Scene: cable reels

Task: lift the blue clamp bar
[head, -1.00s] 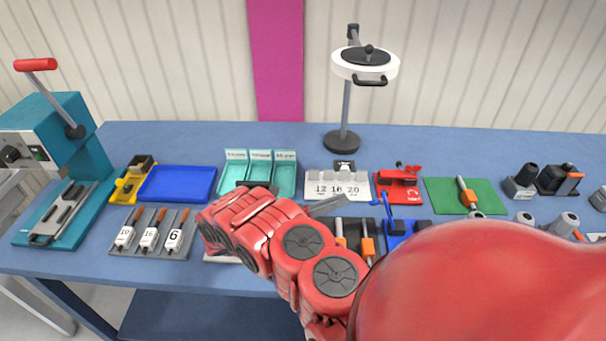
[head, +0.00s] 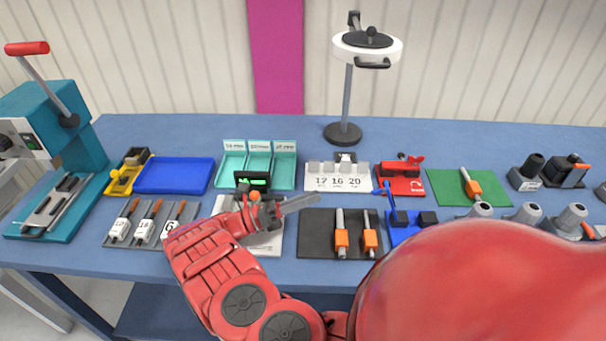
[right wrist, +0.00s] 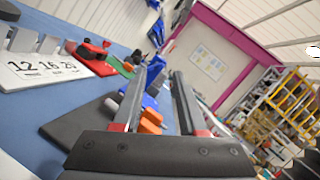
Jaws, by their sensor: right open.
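A blue fixture (head: 402,234) with dark blocks lies right of centre on the bench. A thin blue bar (head: 391,200) sticks up from its left side, slightly tilted; I take this for the clamp bar. My right gripper (head: 316,200) is open and empty, to the left of the fixture and apart from it, above the bench. Its two grey fingers also show in the right wrist view (right wrist: 158,76), pointing toward the fixture area. Blue parts (right wrist: 150,76) show between the fingers there, partly hidden. My left gripper is not in view.
A dark mat (head: 318,250) with two orange-handled tools lies between my right gripper and the fixture. Behind stand a white 12-16-20 holder (head: 337,184), a red fixture (head: 400,180) and a lamp (head: 343,132). A green mat (head: 452,180) lies to the right.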

